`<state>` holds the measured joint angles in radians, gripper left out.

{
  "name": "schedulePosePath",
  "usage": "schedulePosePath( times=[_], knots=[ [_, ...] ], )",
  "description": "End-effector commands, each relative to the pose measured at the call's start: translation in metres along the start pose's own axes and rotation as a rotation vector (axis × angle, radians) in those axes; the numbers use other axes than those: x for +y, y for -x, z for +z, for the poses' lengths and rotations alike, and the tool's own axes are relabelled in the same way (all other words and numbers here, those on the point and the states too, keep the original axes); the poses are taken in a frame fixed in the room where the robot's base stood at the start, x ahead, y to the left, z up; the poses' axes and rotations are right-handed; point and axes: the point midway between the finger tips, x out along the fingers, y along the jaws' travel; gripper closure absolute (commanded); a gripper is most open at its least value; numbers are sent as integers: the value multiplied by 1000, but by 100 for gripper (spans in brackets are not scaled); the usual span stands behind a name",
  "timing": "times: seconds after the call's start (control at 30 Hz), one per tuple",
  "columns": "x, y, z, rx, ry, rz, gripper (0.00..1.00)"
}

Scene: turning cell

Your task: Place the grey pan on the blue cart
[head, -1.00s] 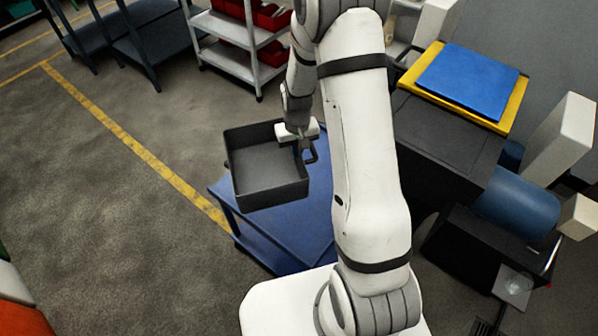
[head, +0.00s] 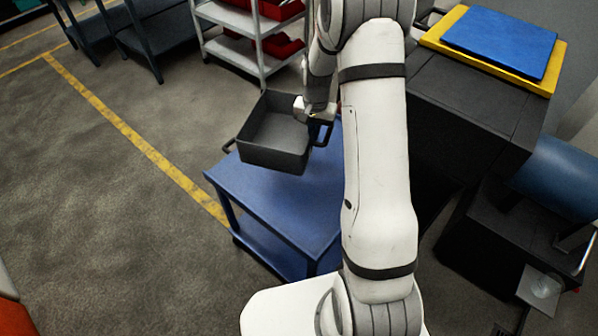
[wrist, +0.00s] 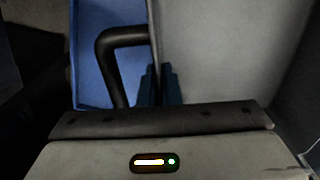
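The grey pan (head: 274,140) is a dark, open rectangular tray with a handle at each end. My gripper (head: 316,117) is shut on its right end beside the handle and holds it roughly level. In the wrist view, the fingers (wrist: 164,86) grip the pan's wall, with the dark handle (wrist: 124,38) on the left and the pan's interior (wrist: 215,55) on the right. The blue cart (head: 285,205) stands below and in front of the pan, its top bare where visible. The pan appears above the cart's far edge; the gap is hard to judge. My arm hides the cart's right side.
A grey rack with red bins (head: 258,32) stands just behind the pan. A dark machine with a blue and yellow top (head: 500,45) is at the right. Dark tables (head: 155,35) stand at the far left. The floor left of the cart is clear.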

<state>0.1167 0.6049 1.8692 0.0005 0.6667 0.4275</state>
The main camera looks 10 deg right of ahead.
Motion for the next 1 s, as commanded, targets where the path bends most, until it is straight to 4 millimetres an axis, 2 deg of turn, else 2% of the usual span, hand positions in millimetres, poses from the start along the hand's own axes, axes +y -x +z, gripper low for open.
schedulePosePath(
  times=[0.03,0.1,0.3,0.43,0.67,0.9,1.0],
  knots=[
    [2,-19,-7,2,-41,-1,100],
    [4,-30,-14,2,-101,-1,100],
    [10,-54,-33,2,-261,-2,100],
    [13,-63,-41,2,-336,-2,100],
    [16,-73,-47,-1,-395,1,100],
    [16,-115,-47,-2,-397,1,100],
    [16,-125,-47,-1,-397,0,100]
  ],
)
